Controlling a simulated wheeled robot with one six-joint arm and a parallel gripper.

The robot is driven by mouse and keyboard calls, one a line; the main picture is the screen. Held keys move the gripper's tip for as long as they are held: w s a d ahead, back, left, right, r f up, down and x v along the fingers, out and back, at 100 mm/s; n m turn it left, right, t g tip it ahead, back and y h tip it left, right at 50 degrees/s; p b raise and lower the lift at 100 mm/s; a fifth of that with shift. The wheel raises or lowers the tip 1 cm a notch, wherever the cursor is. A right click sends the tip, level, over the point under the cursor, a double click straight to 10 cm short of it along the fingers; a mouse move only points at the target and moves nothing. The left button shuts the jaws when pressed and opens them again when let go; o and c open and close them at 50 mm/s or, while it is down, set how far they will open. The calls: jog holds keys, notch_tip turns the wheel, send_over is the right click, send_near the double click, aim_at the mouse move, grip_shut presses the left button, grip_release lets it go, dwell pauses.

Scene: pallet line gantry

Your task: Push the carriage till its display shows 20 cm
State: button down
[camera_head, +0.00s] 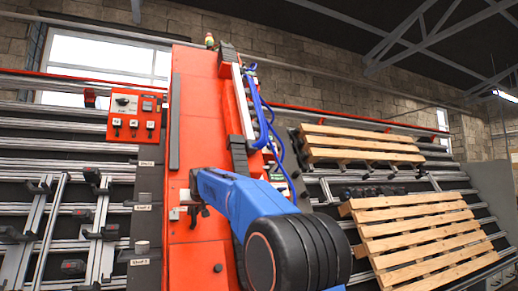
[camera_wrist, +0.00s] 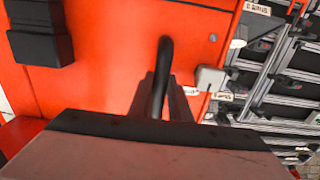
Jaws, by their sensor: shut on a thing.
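The carriage (camera_head: 200,120) is a tall orange-red panel standing upright in the middle of the head view. Its orange face (camera_wrist: 110,80) fills much of the wrist view. A black bar handle (camera_wrist: 165,55) stands out from that face. My gripper (camera_wrist: 164,98) is shut on the handle, with one finger on each side of it. In the head view my gripper (camera_head: 199,208) is at the lower part of the carriage, partly hidden by my blue arm. I cannot make out a display with a readable number in either view.
A red control box (camera_head: 134,115) with knobs is left of the carriage. Rails with clamps (camera_head: 95,195) run along the left. Wooden pallets (camera_head: 425,235) lean on the frame at right. Blue hoses (camera_head: 268,115) hang by the carriage. A grey block (camera_wrist: 210,78) sits at its edge.

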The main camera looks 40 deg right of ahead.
aim_at(178, 216)
jog(key=shift+w+a, duration=0.1)
jog(key=shift+a, duration=0.25)
jog(key=shift+w+a, duration=0.2)
jog(key=shift+a, duration=0.55)
jog(key=shift+w+a, duration=0.25)
jog(key=shift+a, duration=0.5)
jog(key=shift+w+a, duration=0.2)
jog(key=shift+a, duration=0.75)
jog(key=shift+w+a, duration=0.25)
jog(key=shift+a, duration=0.55)
jog(key=shift+w+a, duration=0.25)
jog(key=shift+a, duration=0.6)
jog(key=shift+w+a, duration=0.25)
jog(key=shift+a, duration=0.55)
jog(key=shift+w+a, duration=0.1)
jog(key=shift+a, duration=0.25)
